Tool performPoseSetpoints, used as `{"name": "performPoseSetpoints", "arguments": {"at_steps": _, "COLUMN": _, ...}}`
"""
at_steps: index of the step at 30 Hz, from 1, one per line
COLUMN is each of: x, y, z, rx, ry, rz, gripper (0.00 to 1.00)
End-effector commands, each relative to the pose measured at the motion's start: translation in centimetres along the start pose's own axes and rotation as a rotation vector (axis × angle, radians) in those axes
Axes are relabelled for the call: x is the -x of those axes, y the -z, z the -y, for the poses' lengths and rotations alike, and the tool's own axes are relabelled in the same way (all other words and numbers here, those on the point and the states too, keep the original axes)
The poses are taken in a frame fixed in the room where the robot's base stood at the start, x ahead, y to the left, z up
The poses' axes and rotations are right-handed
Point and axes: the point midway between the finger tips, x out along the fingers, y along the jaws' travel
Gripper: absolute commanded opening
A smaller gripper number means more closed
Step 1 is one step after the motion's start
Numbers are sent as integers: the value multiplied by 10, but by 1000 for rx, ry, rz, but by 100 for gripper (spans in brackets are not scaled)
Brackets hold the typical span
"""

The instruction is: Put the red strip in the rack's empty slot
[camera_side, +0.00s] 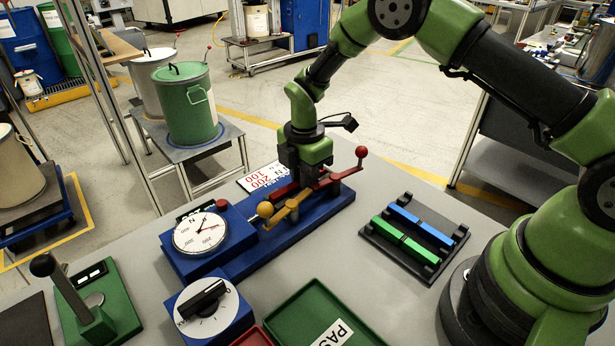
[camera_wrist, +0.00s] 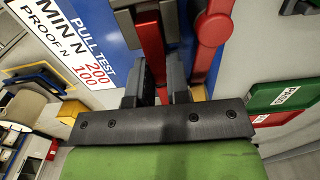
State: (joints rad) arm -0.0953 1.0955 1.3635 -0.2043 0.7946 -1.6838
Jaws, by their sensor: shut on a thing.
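My gripper (camera_side: 303,176) is down over the blue pull-test fixture (camera_side: 328,206), its fingers closed on the red strip (camera_side: 284,190). In the wrist view, the red strip (camera_wrist: 152,50) runs between the two dark fingers (camera_wrist: 158,92). Its far end meets a grey clamp part (camera_wrist: 146,17); I cannot tell whether it is free of the fixture. The black rack (camera_side: 384,246) lies to the right on the table. It holds a blue strip (camera_side: 421,227) and a green strip (camera_side: 401,240).
A red lever with a ball (camera_side: 361,152) stands close to my gripper's right. A yellow-ball lever (camera_side: 266,209) and a dial gauge (camera_side: 200,233) are at its left. A green tray (camera_side: 290,312) is in front. Bare table lies between fixture and rack.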

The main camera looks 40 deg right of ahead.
Motion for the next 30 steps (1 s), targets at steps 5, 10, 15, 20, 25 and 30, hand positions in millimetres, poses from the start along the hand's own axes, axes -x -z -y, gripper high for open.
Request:
{"name": "performPoseSetpoints", "arguments": {"at_steps": 5, "x": 32, "y": 0, "z": -1, "rx": 1, "ry": -7, "rz": 0, "gripper": 0}}
{"name": "performPoseSetpoints", "arguments": {"at_steps": 10, "x": 67, "y": 0, "z": -1, "rx": 1, "ry": -8, "rz": 1, "gripper": 0}}
{"name": "performPoseSetpoints", "arguments": {"at_steps": 15, "x": 92, "y": 0, "z": -1, "rx": 1, "ry": -6, "rz": 2, "gripper": 0}}
{"name": "performPoseSetpoints", "arguments": {"at_steps": 20, "x": 108, "y": 0, "z": 0, "rx": 0, "ry": -4, "rz": 2, "gripper": 0}}
{"name": "performPoseSetpoints", "arguments": {"at_steps": 25, "x": 119, "y": 0, "z": 0, "rx": 1, "ry": -3, "rz": 1, "gripper": 0}}
{"name": "performPoseSetpoints", "arguments": {"at_steps": 30, "x": 126, "y": 0, "z": 0, "rx": 0, "ry": -2, "rz": 1, "gripper": 0}}
